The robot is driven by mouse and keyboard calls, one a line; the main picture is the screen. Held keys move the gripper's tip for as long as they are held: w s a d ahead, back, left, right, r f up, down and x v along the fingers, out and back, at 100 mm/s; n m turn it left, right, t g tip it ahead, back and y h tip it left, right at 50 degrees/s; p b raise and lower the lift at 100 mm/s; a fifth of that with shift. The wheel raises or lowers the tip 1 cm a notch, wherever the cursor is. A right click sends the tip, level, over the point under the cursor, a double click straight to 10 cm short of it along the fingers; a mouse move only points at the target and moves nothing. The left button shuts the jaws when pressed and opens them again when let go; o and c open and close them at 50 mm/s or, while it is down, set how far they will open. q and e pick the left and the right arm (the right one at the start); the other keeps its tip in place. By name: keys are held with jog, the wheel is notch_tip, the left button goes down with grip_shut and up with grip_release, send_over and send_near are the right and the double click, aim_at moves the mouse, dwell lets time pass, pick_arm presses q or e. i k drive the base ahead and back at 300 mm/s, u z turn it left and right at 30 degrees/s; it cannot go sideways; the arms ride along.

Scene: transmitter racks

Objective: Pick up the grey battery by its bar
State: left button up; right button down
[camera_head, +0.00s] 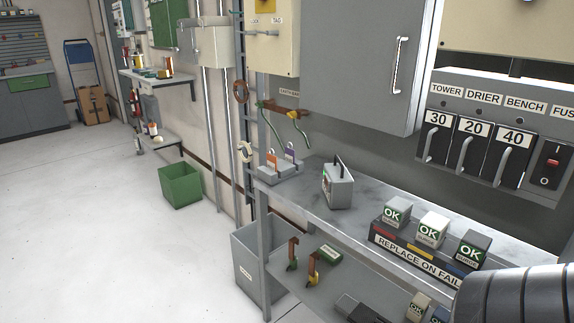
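A small grey box (338,190) with a dark bar standing up on top sits on the upper shelf of the bench, near its middle. It is the thing that best matches the grey battery, but its face is too small to read. It stands upright and nothing touches its bar. Neither of my grippers is in view.
A rack (400,245) marked "REPLACE ON FAIL" holds several OK blocks to the right. A grey tray (279,172) with tags is to the left. A grey cabinet (365,65) hangs above. A grey bin (255,270) and green bin (180,185) stand on the floor.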

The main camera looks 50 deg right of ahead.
aim_at(338, 184)
jog(key=i, duration=0.55)
jog(key=z, duration=0.9)
